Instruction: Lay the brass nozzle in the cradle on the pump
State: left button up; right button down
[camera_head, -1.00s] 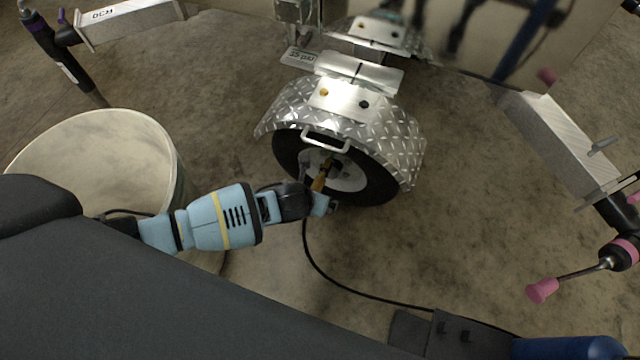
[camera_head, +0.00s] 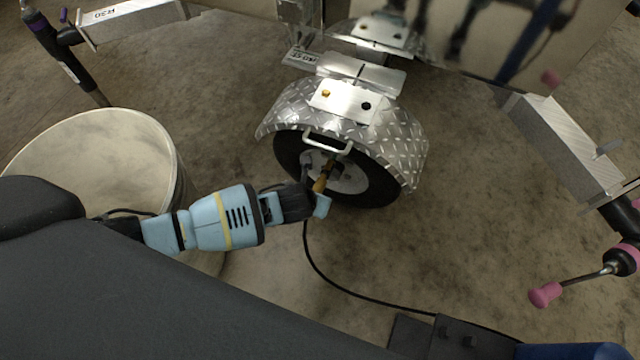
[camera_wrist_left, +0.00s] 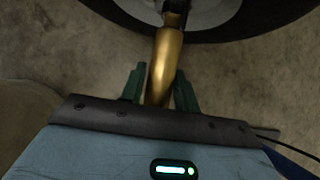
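The brass nozzle (camera_head: 320,184) is at the wheel (camera_head: 350,180) of the trailer, its far end by the hub. In the left wrist view the brass nozzle (camera_wrist_left: 165,62) lies between the green fingers of my left gripper (camera_wrist_left: 160,88), which look closed on its sides. In the head view my left gripper (camera_head: 320,200) is low in front of the tyre. Whether the far end touches the wheel's valve, I cannot tell. The pump (camera_head: 470,338), dark with a blue cylinder, is partly in view at the bottom right; its cradle is not clearly visible. My right gripper is not in view.
A black hose (camera_head: 350,288) curves over the floor from near the nozzle to the pump. A pale round drum (camera_head: 100,155) stands at the left. A pink-tipped handle (camera_head: 575,282) juts in at the right. The floor between wheel and pump is otherwise clear.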

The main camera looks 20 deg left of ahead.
pick_arm(q)
jog(key=c, duration=0.5)
jog(key=shift+c, duration=0.3)
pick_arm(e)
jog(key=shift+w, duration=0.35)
pick_arm(q)
jog(key=shift+s, duration=0.15)
jog(key=shift+s+p, duration=0.7)
jog(key=shift+s, duration=0.3)
jog(key=shift+s+r+p, duration=0.1)
jog(key=shift+s+p, duration=0.2)
jog(key=shift+s, duration=0.1)
jog(key=shift+s+a+p, duration=0.1)
jog(key=shift+s+p, duration=0.45)
jog(key=shift+s, duration=0.4)
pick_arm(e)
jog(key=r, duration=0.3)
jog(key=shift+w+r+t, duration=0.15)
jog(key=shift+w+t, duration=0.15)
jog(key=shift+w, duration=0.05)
